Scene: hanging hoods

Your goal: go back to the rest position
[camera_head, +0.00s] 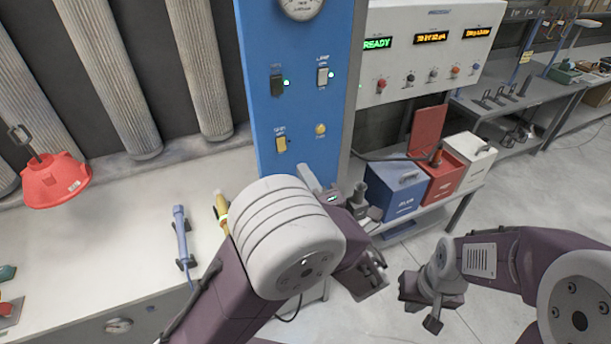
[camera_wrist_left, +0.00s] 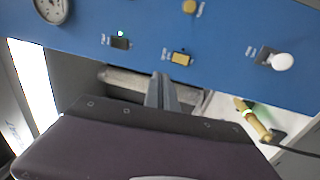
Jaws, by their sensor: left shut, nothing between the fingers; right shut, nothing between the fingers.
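My left gripper shows in the left wrist view (camera_wrist_left: 162,92), its two grey fingers together with nothing between them, in front of the blue panel (camera_wrist_left: 225,25). In the head view the left arm rises in front of the blue panel (camera_head: 295,110), and its large pale joint hides much of the gripper. My right gripper (camera_head: 432,320) is at the lower right of the head view, low over the floor, small, shut and empty. It touches nothing that I can see.
A blue tool (camera_head: 182,236) and a yellow tool (camera_head: 221,212) are near the left arm. Blue (camera_head: 396,190), red (camera_head: 443,172) and white (camera_head: 470,150) boxes stand behind the grippers.

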